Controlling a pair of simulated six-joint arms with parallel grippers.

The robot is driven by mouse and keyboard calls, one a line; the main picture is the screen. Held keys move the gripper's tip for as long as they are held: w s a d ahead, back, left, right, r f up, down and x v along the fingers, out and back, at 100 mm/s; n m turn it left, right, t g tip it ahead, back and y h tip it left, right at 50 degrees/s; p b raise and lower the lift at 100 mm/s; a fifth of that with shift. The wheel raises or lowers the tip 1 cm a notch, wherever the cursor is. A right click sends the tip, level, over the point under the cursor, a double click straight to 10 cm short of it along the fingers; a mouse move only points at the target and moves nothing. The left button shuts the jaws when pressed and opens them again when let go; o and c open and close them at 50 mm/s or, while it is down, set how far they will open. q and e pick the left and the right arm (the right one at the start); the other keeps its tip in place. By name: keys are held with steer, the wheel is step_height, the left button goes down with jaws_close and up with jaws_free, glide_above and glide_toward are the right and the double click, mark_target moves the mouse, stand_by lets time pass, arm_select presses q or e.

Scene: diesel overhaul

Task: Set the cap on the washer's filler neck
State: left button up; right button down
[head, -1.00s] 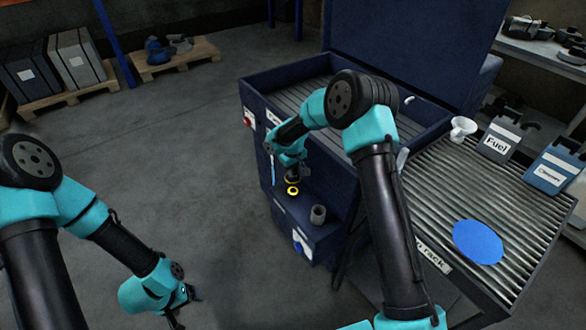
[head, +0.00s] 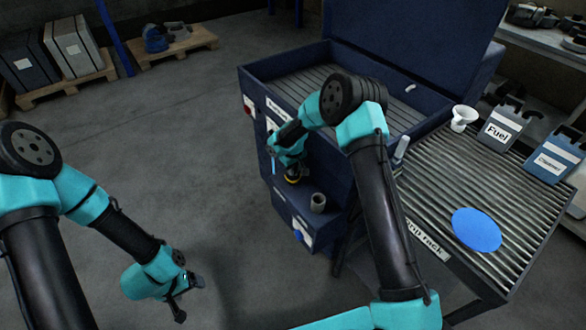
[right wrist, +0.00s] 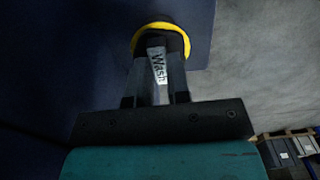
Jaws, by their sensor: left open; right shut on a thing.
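The washer (head: 400,40) is the dark blue cabinet with a raised lid in the head view. Its yellow-rimmed filler neck (head: 292,180) is on the low front ledge, mostly covered by my right gripper (head: 291,173). My left gripper (head: 190,300) is open and empty above the floor at lower left.
A grey cup-like part (head: 318,202) stands on the ledge just right of the neck.

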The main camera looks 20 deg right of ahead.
steer(key=shift+f, duration=0.5)
stand_by(0.8)
stand_by(0.4)
steer(key=c, duration=1)
jaws_free()
step_height(320, 180, up, 18)
steer(key=shift+f, duration=0.25)
